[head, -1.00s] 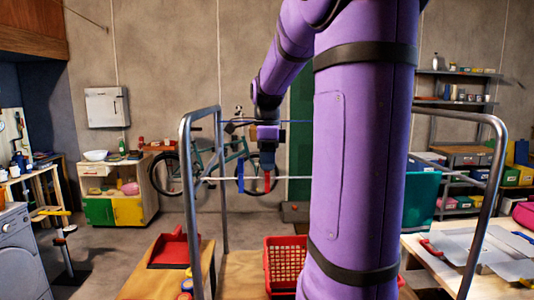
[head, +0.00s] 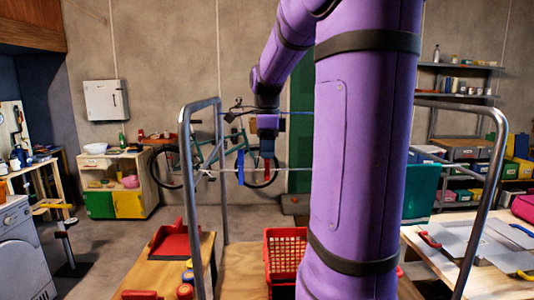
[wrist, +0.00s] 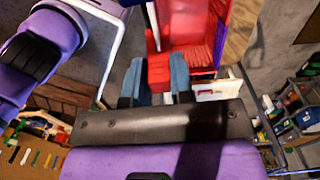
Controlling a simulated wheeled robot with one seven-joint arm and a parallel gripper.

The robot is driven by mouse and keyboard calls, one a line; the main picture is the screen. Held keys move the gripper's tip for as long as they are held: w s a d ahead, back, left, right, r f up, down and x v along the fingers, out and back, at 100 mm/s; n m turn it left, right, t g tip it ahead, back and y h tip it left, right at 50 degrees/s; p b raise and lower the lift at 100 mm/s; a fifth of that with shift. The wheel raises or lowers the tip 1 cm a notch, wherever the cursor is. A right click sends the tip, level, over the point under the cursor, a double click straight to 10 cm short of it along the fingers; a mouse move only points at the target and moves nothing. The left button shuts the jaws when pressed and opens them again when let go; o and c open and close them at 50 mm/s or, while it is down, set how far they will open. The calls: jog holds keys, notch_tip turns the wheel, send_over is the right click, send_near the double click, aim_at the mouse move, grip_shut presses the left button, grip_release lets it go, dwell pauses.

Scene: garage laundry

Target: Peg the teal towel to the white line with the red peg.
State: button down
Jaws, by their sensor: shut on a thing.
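My gripper (head: 267,156) is shut on the red peg (head: 267,169), which hangs below it at the white line (head: 295,169) in the head view. I cannot tell whether the peg is around the line or in front of it. In the wrist view the red peg (wrist: 158,72) sits between the two blue-grey fingers of my gripper (wrist: 157,76). The teal towel (head: 421,192) hangs at the right of the rack, apart from the peg, its left part hidden behind my arm. A blue peg (head: 240,168) hangs on the line left of my gripper.
A metal rack frame (head: 187,165) holds the line. A blue line (head: 298,113) runs behind it. Below are a red basket (head: 285,252) and a red tray (head: 175,242). A bench with metal plates (head: 475,245) is at right; a bicycle (head: 205,155) stands behind.

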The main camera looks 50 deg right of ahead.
jog(key=shift+r, duration=2.25)
